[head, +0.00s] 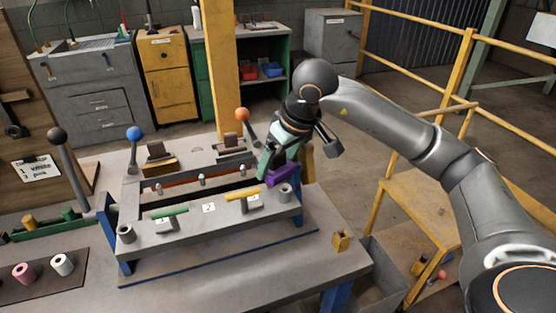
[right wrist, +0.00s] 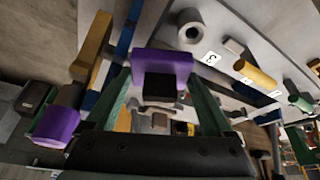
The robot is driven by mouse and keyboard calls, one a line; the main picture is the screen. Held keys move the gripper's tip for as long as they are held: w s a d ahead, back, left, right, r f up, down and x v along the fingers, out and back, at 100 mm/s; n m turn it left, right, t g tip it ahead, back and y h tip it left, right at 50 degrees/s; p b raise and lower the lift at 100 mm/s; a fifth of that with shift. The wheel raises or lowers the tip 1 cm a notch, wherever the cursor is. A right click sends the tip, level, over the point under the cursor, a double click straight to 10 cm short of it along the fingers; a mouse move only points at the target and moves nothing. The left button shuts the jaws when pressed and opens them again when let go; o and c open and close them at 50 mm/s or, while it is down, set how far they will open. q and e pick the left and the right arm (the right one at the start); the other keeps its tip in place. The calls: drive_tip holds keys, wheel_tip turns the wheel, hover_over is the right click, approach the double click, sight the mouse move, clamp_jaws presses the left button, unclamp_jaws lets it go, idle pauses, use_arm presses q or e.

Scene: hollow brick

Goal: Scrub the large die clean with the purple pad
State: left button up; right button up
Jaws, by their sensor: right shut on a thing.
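My right gripper (head: 276,168) is shut on the purple pad (head: 283,175) above the right end of the grey bench fixture (head: 180,238). In the right wrist view the purple pad (right wrist: 162,62) sits between the green fingers, with a dark block at its middle. A short grey hollow cylinder (head: 285,191) stands on the fixture just below the pad; whether they touch I cannot tell. A similar hollow cylinder (head: 126,233) stands at the fixture's left end. I cannot tell which piece is the large die. My left gripper is out of view.
Blue-knobbed (head: 134,133), orange-knobbed (head: 242,114) and black-knobbed (head: 57,136) levers rise around the fixture. Green (head: 170,212) and yellow (head: 243,195) handles lie on its front. A dark tray (head: 42,282) holds pink and white cylinders. The table's front right is mostly clear.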

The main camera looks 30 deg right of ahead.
drive_tip(key=shift+f+b, duration=0.75)
drive_tip(key=shift+f, duration=0.1)
idle(0.3)
